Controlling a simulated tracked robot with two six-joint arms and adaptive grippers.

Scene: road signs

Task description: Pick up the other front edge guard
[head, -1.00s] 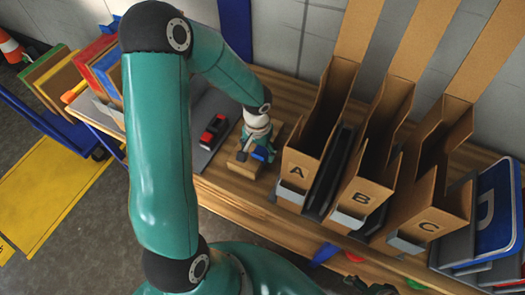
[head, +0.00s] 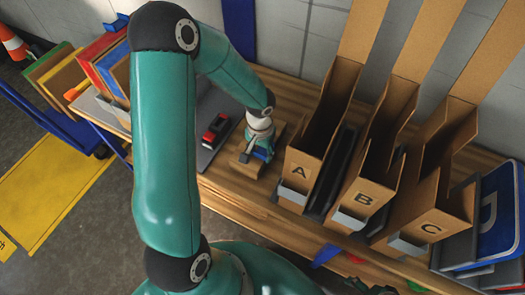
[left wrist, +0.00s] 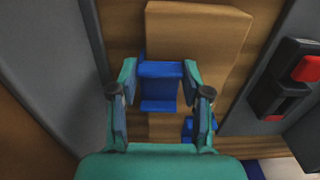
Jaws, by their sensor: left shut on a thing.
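A blue edge guard (left wrist: 160,85) sits between the fingers of my left gripper (left wrist: 160,95) in the left wrist view. The fingers are shut on it from both sides, over a light-brown block (left wrist: 205,25). A second small blue piece (left wrist: 199,127) lies by the right finger, partly hidden by it. In the head view my left gripper (head: 257,150) is low over the small brown block (head: 247,167) on the wooden bench, and blue shows around its fingertips. I cannot tell whether the guard touches the block.
Cardboard holders A (head: 300,172), B (head: 362,198) and C (head: 428,228) stand just right of my left gripper. A grey mat (head: 205,150) with a red-and-black item (head: 215,130) lies to its left. Blue sign panels (head: 490,215) stand at the far right.

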